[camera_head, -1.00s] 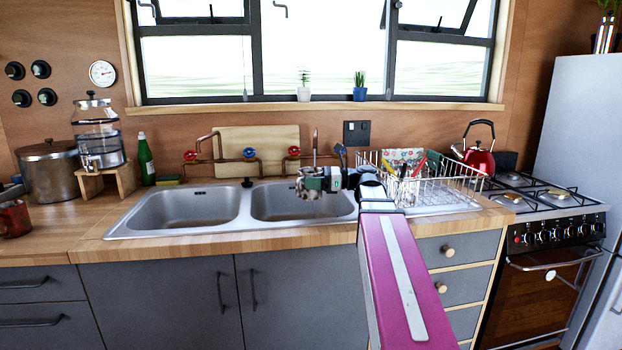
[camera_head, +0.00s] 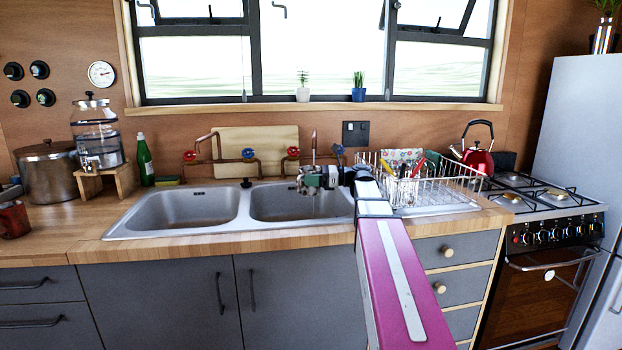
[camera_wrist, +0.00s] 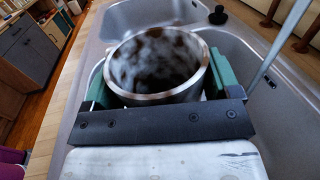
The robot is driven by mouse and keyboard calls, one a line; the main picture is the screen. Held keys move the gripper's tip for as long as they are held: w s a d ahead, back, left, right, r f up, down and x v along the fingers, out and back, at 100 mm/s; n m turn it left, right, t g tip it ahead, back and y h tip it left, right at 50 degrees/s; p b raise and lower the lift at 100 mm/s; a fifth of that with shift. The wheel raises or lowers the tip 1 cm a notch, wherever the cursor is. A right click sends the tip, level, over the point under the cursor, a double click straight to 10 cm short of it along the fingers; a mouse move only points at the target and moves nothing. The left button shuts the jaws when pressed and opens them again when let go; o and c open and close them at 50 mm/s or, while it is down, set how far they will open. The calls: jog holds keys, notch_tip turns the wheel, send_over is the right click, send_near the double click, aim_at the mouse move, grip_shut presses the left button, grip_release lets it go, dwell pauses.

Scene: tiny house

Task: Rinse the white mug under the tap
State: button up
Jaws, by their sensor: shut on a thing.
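My gripper (camera_head: 308,182) is over the right basin (camera_head: 270,206) of the steel sink, near the right copper tap spout (camera_head: 314,142). In the wrist view its green finger pads (camera_wrist: 130,75) close on both sides of the white mug (camera_wrist: 158,97). The mug has brown stains inside and its mouth faces up toward the camera. Its handle is not visible. In the head view the mug (camera_head: 301,187) is small and partly hidden by the gripper. A pale thin line (camera_wrist: 281,48) runs right of the mug; I cannot tell whether it is water.
The left basin (camera_head: 185,210) is empty. Red (camera_head: 293,153) and blue (camera_head: 338,150) tap handles sit on the pipes behind the sink. A wire dish rack (camera_head: 425,188) stands close right of my arm. A green bottle (camera_head: 145,160) and drinks dispenser (camera_head: 96,132) stand left.

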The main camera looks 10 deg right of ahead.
jog(key=w+d+f, duration=0.1)
jog(key=w, duration=0.5)
dwell(0.3)
jog(key=shift+s+d+f, duration=0.1)
jog(key=shift+d, duration=0.15)
dwell(0.4)
jog(key=shift+s+d, duration=0.1)
jog(key=shift+d, duration=0.3)
jog(key=shift+a, duration=0.15)
jog(key=shift+a, duration=0.45)
